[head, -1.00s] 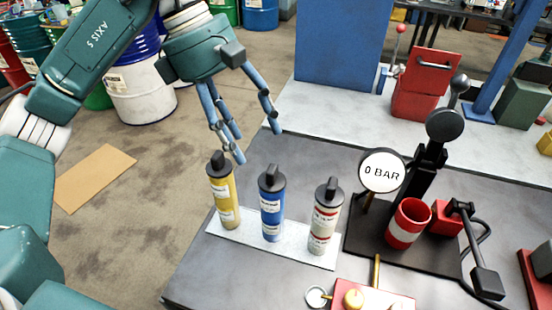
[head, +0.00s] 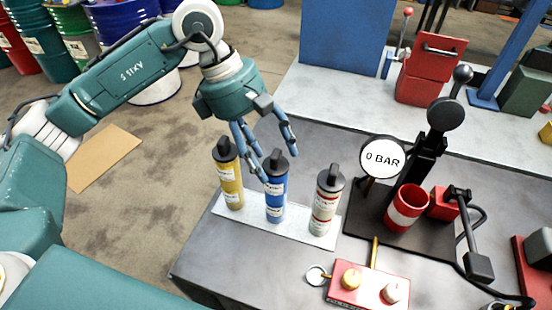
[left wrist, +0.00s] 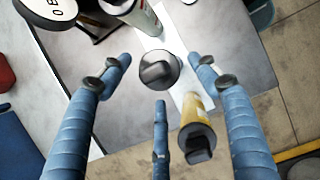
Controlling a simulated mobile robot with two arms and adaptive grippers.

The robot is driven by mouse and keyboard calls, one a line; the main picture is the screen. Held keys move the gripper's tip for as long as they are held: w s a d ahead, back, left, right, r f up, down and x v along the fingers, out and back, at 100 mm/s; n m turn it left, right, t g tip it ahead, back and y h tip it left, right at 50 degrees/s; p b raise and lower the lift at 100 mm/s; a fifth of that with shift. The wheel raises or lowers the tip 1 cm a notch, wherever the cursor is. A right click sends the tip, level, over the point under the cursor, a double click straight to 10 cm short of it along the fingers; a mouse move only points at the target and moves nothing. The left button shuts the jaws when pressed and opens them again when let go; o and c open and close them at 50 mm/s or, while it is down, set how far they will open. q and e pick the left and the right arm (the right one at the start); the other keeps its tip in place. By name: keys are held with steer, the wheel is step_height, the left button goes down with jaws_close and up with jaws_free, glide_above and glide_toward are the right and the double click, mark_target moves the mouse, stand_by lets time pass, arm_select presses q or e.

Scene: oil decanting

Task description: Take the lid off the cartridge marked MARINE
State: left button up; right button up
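Three upright cartridges with dark knobbed lids stand in a row: a yellow one (head: 230,183), a blue one (head: 276,205) and a white-and-red one (head: 324,212). Their label print is too small to read, so I cannot tell which is marked MARINE. My left gripper (head: 274,160) is above the blue cartridge, its three blue fingers spread open and pointing down. In the left wrist view, the middle cartridge's dark lid (left wrist: 158,70) lies between the fingers, with no clear contact. The yellow cartridge (left wrist: 196,112) is beside the right finger. My right gripper is not in view.
The cartridges stand on a pale strip (head: 308,237) on the grey table. To the right are a gauge reading 0 BAR (head: 382,157), a red-and-white cup (head: 406,209) and a black lever stand (head: 428,150). A red box with knobs (head: 368,284) is in front.

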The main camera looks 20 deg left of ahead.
arm_select(q)
steer(key=c, duration=0.6)
